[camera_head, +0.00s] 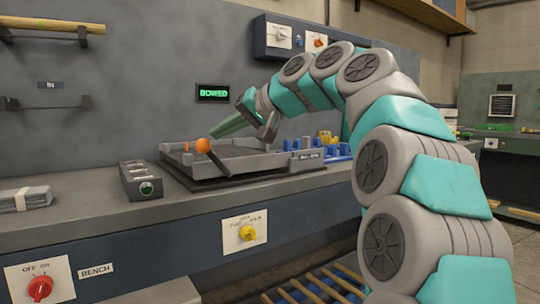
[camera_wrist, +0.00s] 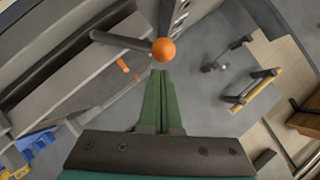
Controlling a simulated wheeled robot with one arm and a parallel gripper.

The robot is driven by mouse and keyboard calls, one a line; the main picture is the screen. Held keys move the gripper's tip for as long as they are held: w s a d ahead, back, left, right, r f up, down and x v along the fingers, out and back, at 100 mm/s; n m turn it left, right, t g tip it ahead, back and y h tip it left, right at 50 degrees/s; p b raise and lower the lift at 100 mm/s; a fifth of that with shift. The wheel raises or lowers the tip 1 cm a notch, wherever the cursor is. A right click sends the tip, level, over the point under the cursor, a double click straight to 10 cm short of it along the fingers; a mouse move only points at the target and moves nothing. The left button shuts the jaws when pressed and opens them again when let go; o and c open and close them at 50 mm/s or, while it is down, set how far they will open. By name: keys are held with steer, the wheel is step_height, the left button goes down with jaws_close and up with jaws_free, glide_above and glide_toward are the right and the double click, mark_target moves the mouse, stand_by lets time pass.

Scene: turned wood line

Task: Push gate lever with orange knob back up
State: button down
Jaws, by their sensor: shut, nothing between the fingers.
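The gate lever's orange knob (camera_head: 202,146) is at the left end of a dark lever arm (camera_head: 217,163), which slopes down to the right across the front of a grey tray-like fixture (camera_head: 255,164) on the bench. My gripper (camera_head: 214,136) is shut and empty, its green fingers reaching in from the right just above and beside the knob. In the wrist view the fingertips (camera_wrist: 161,73) point at the orange knob (camera_wrist: 163,50), with a small gap in the picture. The lever arm (camera_wrist: 120,41) runs left from it. I cannot tell whether they touch.
A control box with a green button (camera_head: 146,188) stands left of the fixture. Blue and yellow pieces (camera_head: 325,146) lie to its right. A lit sign (camera_head: 212,92) reading "BOWED" is on the wall behind. A yellow knob panel (camera_head: 246,232) is on the bench front.

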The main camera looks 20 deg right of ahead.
steer(key=shift+s+a+f+n+h, duration=0.1)
steer(key=shift+a+f+n+h, duration=0.05)
steer(key=shift+a+n+h, duration=0.15)
steer(key=shift+s+a+f+n+h, duration=0.1)
steer(key=shift+a+f+h, duration=0.1)
steer(key=shift+a, duration=0.2)
steer(key=w+r+p+v, duration=0.1)
steer(key=v, duration=0.5)
steer(key=w+d+r+p+v, duration=0.1)
steer(key=v, duration=0.6)
steer(key=shift+p, duration=0.3)
steer(key=shift+w, duration=0.1)
